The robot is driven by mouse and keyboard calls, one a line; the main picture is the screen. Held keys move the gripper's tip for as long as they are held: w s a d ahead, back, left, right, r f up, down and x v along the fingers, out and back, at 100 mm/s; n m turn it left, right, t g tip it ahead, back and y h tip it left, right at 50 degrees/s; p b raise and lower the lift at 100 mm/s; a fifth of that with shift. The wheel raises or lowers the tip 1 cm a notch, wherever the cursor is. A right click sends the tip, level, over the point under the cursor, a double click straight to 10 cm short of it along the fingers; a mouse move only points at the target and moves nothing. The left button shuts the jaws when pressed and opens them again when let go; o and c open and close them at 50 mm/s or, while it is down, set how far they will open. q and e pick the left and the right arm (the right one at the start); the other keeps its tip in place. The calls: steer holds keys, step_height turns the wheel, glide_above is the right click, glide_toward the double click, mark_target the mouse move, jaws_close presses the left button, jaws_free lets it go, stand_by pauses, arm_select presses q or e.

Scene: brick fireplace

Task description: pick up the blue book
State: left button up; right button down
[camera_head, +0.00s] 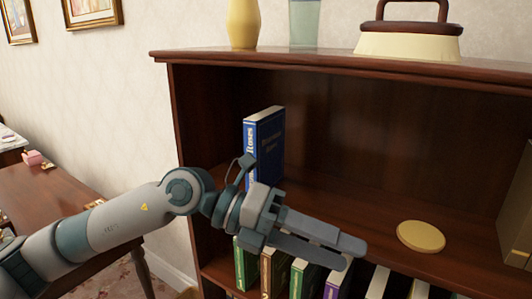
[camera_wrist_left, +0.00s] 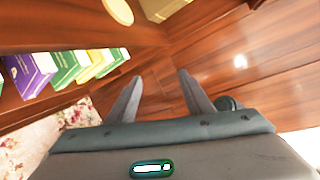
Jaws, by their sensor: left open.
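The blue book (camera_head: 265,140) stands upright on the upper shelf of the dark wooden bookcase in the head view, near its left side. Its lower part is hidden behind my left arm. My left gripper (camera_head: 352,255) is open and empty in front of the bookcase, to the right of and below the blue book, pointing right. In the left wrist view the two fingers of my left gripper (camera_wrist_left: 158,90) stand apart with nothing between them. I cannot make out the blue book in the left wrist view. My right gripper is not in view.
The bookcase (camera_head: 340,65) holds several books on the lower shelf, including a green one (camera_head: 303,279). A round yellow disc (camera_head: 421,236) and a tan box (camera_head: 517,215) are on the upper shelf. A yellow vase (camera_head: 243,24) stands on top. A wooden table (camera_head: 50,195) is at left.

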mark_target(266, 153)
arm_select(q)
steer(key=w+a+n+t+y, duration=0.1)
steer(key=w+a+t+y, duration=0.3)
steer(key=w+a, duration=0.3)
steer(key=w+a+t+y, duration=0.4)
steer(key=w+a+y, duration=0.3)
steer(key=a, duration=0.5)
steer(key=shift+r+n, duration=0.4)
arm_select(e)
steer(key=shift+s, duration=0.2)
arm_select(q)
steer(key=shift+a+t, duration=0.1)
steer(key=shift+t, duration=0.2)
steer(key=w+d+p, duration=0.1)
steer(key=w+d, duration=0.1)
steer(key=w, duration=0.1)
steer(key=w+d+p, duration=0.2)
steer(key=w, duration=0.1)
steer(key=w+d+p, duration=0.2)
steer(key=w, duration=0.1)
steer(key=shift+w, duration=0.15)
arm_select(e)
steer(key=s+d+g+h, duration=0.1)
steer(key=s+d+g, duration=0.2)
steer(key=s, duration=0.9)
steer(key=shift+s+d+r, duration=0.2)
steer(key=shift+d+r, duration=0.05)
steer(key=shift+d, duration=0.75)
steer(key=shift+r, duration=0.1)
